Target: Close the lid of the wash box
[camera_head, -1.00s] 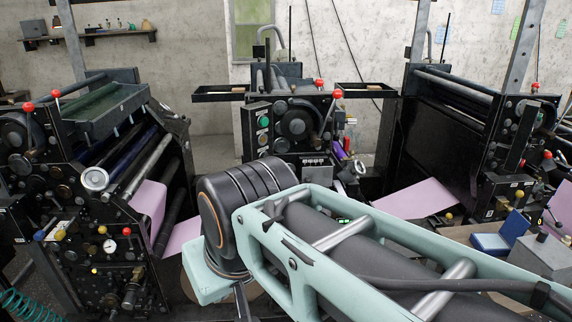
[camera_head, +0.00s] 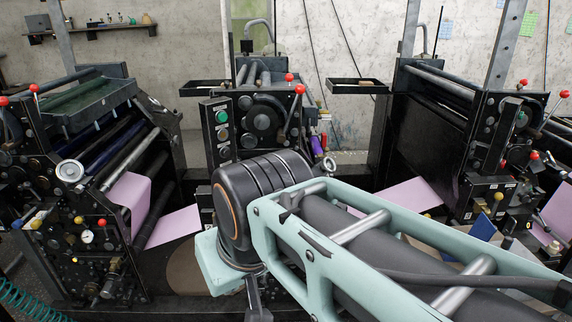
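I cannot tell for sure which thing is the wash box.
A left press (camera_head: 87,236) with gauge and knobs, a middle press (camera_head: 263,122) with a green button, and a right press (camera_head: 425,135) crowd the space. Pink sheets (camera_head: 410,195) run between them. A shelf (camera_head: 95,30) hangs on the back wall.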

